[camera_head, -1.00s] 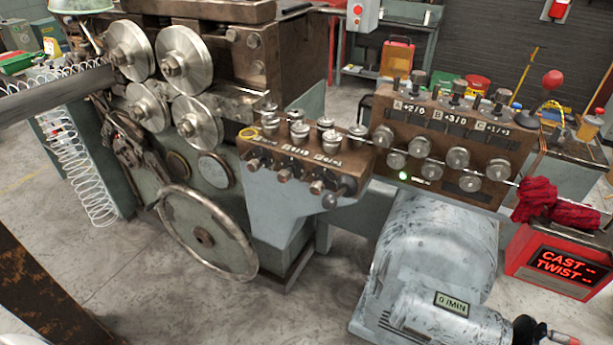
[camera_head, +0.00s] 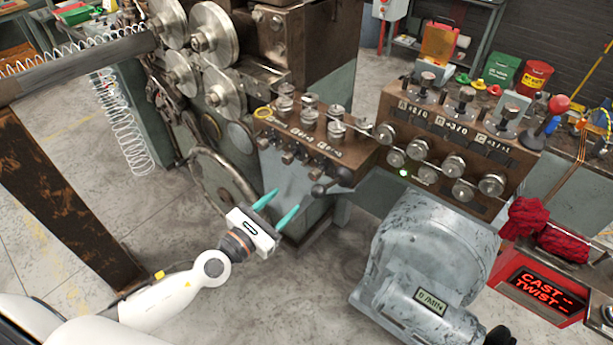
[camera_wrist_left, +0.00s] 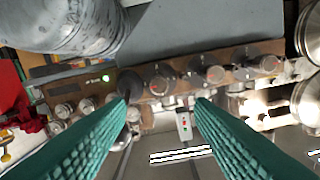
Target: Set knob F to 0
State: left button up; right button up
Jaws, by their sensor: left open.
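A brown control block (camera_head: 345,172) on the machine carries a row of small front knobs, with worn white labels above them. The labels are too small to read surely; I take the rightmost knob (camera_head: 317,172), beside a dark ball handle (camera_head: 320,189), as knob F. In the left wrist view this knob (camera_wrist_left: 160,86) shows between the fingertips, with other knobs to its right. My left gripper (camera_head: 284,200) is open, with teal fingers, below and in front of the knob row. It appears apart from the knobs and holds nothing. My right gripper is out of view.
A second brown block (camera_head: 455,140) with rollers and top knobs stands to the right. A grey motor housing (camera_head: 425,240) is below it. A large handwheel (camera_head: 222,180) stands left of the gripper. Open floor (camera_head: 300,290) lies in front.

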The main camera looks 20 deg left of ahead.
aim_at(312, 177)
pick_arm(q)
jog(key=p+x, duration=0.1)
jog(key=x, duration=0.8)
jog(key=shift+w+d, duration=0.15)
jog(key=shift+w, duration=0.2)
jog(key=shift+c, duration=0.2)
jog(key=c, duration=1)
jog(key=shift+o, duration=0.2)
